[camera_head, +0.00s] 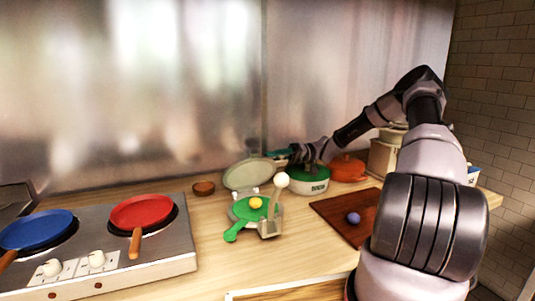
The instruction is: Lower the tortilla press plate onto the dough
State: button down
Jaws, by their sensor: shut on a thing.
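The tortilla press stands on the wooden counter with its pale round upper plate (250,174) raised and tilted back. Its green lower plate (241,212) lies flat, with a yellow dough ball (255,203) on it. A green handle (231,235) sticks out at the front, and a lever with a white knob (282,180) stands upright at the right. My gripper (280,154) reaches in from the right behind the press and is shut at the upper right edge of the raised plate. The fingertips are small and partly hidden, so the exact contact is unclear.
A green-lidded pot (311,180) stands close right of the press, below my arm, with an orange pot (347,168) beyond. A dark red board (335,210) bears a purple ball (353,217). A small brown bowl (204,188) and a stove (165,255) with two pans lie left.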

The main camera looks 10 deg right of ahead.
jog(key=shift+s+d+f+n, duration=0.25)
jog(key=shift+s+f+n, duration=1)
jog(key=shift+n, duration=0.15)
jog(key=shift+s+d+f+n, duration=0.3)
jog(key=shift+s+f+n, duration=0.85)
jog(key=shift+s+n, duration=0.2)
jog(key=shift+s+d+f+n, duration=0.25)
jog(key=shift+s+f+n, duration=0.95)
jog(key=shift+n, duration=0.25)
jog(key=shift+c, duration=2.3)
grip_release()
jog(key=w+d, duration=0.2)
jog(key=d, duration=0.8)
jog(key=shift+d, duration=0.35)
